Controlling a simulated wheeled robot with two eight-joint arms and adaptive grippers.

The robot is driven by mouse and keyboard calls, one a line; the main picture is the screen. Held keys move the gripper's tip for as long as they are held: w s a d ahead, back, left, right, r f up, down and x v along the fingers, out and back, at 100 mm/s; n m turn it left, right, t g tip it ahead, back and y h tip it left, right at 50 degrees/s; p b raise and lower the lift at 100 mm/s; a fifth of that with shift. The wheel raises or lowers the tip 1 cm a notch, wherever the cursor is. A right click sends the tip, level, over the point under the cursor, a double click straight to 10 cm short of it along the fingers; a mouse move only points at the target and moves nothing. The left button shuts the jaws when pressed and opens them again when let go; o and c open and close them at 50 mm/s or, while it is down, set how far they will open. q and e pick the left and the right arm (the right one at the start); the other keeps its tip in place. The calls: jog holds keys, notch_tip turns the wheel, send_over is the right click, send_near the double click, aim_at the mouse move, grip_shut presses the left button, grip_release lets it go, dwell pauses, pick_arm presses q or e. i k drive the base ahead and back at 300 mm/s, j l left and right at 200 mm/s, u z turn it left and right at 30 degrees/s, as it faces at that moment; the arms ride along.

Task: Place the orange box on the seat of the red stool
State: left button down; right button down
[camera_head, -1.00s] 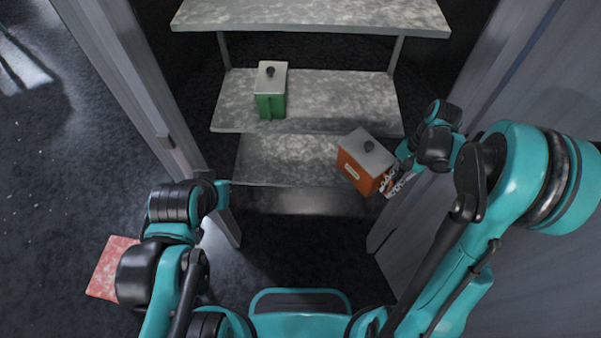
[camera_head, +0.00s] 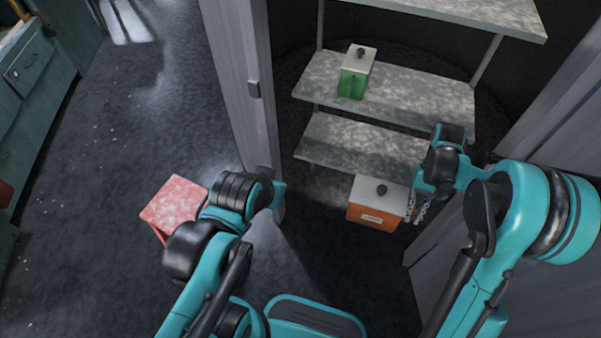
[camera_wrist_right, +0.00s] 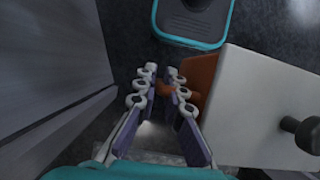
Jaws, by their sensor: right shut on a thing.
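The orange box (camera_head: 374,216) has a pale lid with a dark knob and is held in the air in front of the shelves. My right gripper (camera_head: 418,206) is at its right side, shut on it. In the right wrist view the gripper (camera_wrist_right: 164,92) has an orange part of the box between its fingers, and the box's pale lid (camera_wrist_right: 265,110) fills the right side. The red stool (camera_head: 174,202) stands on the floor at the left, with its mottled square seat partly behind my left arm. My left gripper (camera_head: 276,193) is near the door edge; its fingers are not clear.
A green box (camera_head: 356,76) with a pale lid stands on the middle shelf (camera_head: 425,100). A cabinet door panel (camera_head: 243,90) stands between the shelves and the stool. Teal cabinets (camera_head: 40,80) are at the far left. Dark floor between is open.

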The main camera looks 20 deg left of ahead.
aim_at(178, 204)
jog(key=k+u, duration=0.2)
jog(key=u, duration=0.8)
jog(key=i+j+u, duration=0.3)
jog(key=i, duration=0.15)
jog(key=i+u, duration=0.3)
jog(key=i, duration=0.15)
